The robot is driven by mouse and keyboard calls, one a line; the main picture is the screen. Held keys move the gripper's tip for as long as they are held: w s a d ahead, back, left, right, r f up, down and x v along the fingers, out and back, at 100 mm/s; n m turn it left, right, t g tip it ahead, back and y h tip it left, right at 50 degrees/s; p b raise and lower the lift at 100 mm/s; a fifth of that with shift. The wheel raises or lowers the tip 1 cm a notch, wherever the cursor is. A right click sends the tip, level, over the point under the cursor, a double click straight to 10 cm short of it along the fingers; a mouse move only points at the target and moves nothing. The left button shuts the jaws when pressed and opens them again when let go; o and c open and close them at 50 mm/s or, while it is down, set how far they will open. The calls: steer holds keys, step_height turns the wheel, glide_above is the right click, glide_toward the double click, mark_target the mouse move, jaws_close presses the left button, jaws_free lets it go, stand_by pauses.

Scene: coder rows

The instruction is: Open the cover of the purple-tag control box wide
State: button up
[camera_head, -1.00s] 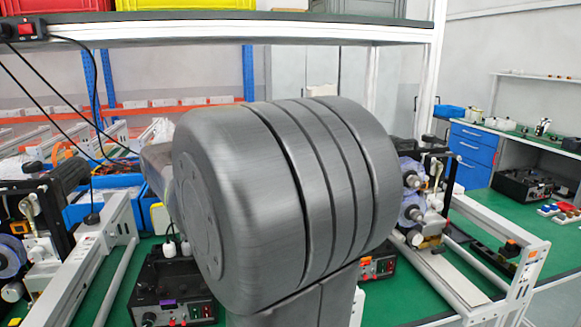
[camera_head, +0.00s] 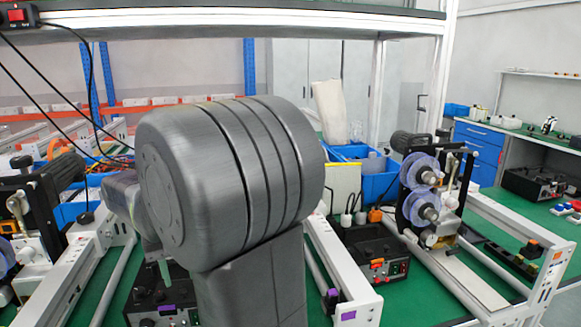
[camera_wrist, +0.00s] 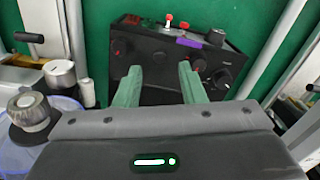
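The purple-tag control box (camera_head: 140,302) is a black box on the green bench at the lower left of the head view, partly hidden behind my arm. Its purple tag (camera_head: 168,309) is on the front. In the wrist view the box (camera_wrist: 150,62) lies at top centre, with the purple tag (camera_wrist: 188,42), red-topped posts and dark knobs. My gripper (camera_wrist: 160,86) is open and empty, its two green fingers apart and overlapping the box in the picture. I cannot tell whether they touch it. In the head view only a green sliver of a finger shows. The cover's angle is unclear.
An orange-tag black control box (camera_head: 372,255) stands to the right. White rails (camera_head: 345,275) run between the stations. A reel machine (camera_head: 425,205) stands right, another at far left. In the wrist view, metal knobs (camera_wrist: 60,73) and a white rail flank the box on the left.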

step_height(320, 180, down, 4)
steer(key=shift+r, duration=0.2)
steer(key=p, duration=0.2)
steer(key=g+p, duration=0.1)
steer(key=p, duration=0.1)
steer(key=shift+w+r, duration=0.25)
steer(key=shift+r, duration=0.15)
steer(key=shift+w+g+p, duration=0.1)
steer(key=shift+g+p, duration=0.4)
steer(key=shift+p, duration=0.15)
steer(key=shift+w+a+g+p, duration=0.1)
steer(key=shift+g+p, duration=0.2)
steer(key=shift+p, duration=0.15)
